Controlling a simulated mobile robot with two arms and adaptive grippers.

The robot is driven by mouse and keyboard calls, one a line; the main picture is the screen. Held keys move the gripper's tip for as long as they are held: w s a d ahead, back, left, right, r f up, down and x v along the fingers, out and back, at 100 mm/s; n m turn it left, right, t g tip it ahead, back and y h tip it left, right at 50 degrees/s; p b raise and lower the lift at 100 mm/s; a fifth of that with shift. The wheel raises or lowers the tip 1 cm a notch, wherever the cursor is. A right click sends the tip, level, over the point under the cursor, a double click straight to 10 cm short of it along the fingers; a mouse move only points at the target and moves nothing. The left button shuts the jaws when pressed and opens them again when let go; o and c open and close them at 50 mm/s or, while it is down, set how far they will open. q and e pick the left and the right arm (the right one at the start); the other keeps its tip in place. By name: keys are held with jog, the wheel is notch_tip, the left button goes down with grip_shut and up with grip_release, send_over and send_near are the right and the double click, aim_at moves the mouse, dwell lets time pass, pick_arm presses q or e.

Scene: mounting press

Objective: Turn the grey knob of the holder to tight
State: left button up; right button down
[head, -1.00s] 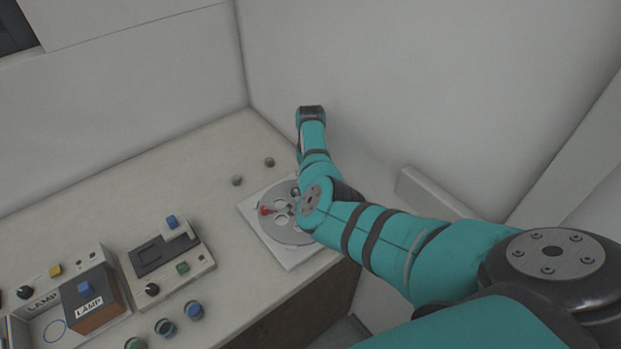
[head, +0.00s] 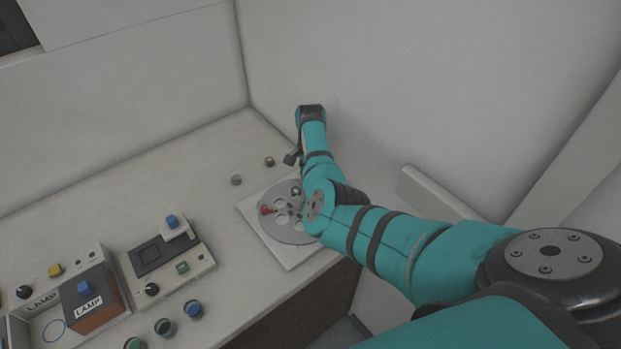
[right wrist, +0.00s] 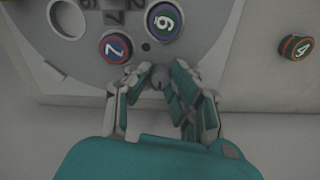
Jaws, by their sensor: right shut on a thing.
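The holder is a round grey disc (head: 296,236) with round openings on a white square plate (head: 301,257), at the far right of the bench. In the right wrist view, the grey knob (right wrist: 160,80) is a small round piece at the disc's near edge. My right gripper (right wrist: 159,72) is shut on this knob, one finger on each side. In the head view, my right arm hides the gripper and knob. My left gripper is out of view.
Walls close in behind and right. The bench's left back is clear.

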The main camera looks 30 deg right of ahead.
jog(key=m, duration=0.4)
jog(key=shift+m, duration=0.3)
jog(key=m+b, duration=0.1)
jog(key=m, duration=0.3)
jog(key=shift+m, duration=0.3)
jog(key=m+b, duration=0.1)
jog(key=m, duration=0.3)
jog(key=m+b, duration=0.1)
jog(key=m, duration=0.3)
jog(key=shift+f+m+b, duration=0.15)
jog(key=shift+m+b, duration=0.2)
jog(key=shift+m, duration=0.15)
jog(key=m+b, duration=0.4)
jog(key=b, duration=0.4)
jog(key=shift+f+b, duration=0.1)
jog(key=shift+b, duration=0.2)
jog(key=shift+r+m+b, duration=0.2)
jog(key=shift+m+b, duration=0.2)
jog(key=shift+b, duration=0.3)
jog(key=shift+r, duration=0.1)
